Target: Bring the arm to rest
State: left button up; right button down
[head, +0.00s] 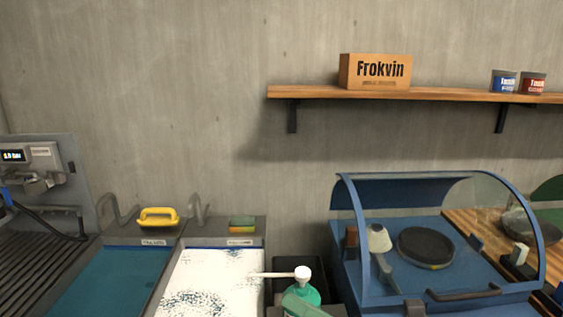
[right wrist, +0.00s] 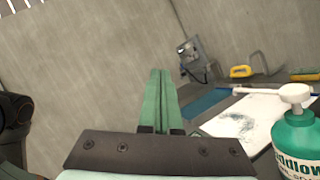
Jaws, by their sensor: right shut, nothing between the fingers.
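My right gripper (right wrist: 160,78) shows in the right wrist view with its two long green fingers pressed together and nothing between them. It is clear of the tubs and points toward the grey wall. In the head view, a pale green fingertip of my right gripper (head: 302,304) shows at the bottom edge, in front of the pump bottle. The rest of the right arm is out of that view. My left gripper is in neither view.
A green pump bottle (head: 315,293) with a white nozzle stands close to the right gripper. Left are a foamy tub (head: 215,270), a teal-water tub (head: 110,280) and a yellow-handled brush (head: 158,217). A blue glass-hooded machine (head: 440,245) stands right, below a wooden shelf (head: 440,95).

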jog(key=w+d+f+m+t+h, duration=0.1)
jog(key=d+f+m+t+h, duration=0.5)
jog(key=f+m, duration=0.6)
jog(key=w+d+f+m+t+h, duration=0.1)
jog(key=d+f+m+h, duration=0.5)
jog(key=m, duration=1)
jog(key=s+d+f+m+g+h, duration=0.1)
jog(key=s+f+m+g+h, duration=0.1)
jog(key=s+f+m, duration=0.4)
jog(key=s+d+f+m+g+h+p, duration=0.1)
jog(key=s+f+m+g+h, duration=0.2)
jog(key=f, duration=1.1)
jog(key=s+m+g, duration=0.1)
jog(key=s+m, duration=0.2)
jog(key=s, duration=0.3)
jog(key=shift+s+f+m+g+h, duration=0.2)
jog(key=shift+f+m+g+h, duration=0.1)
jog(key=shift+f, duration=0.1)
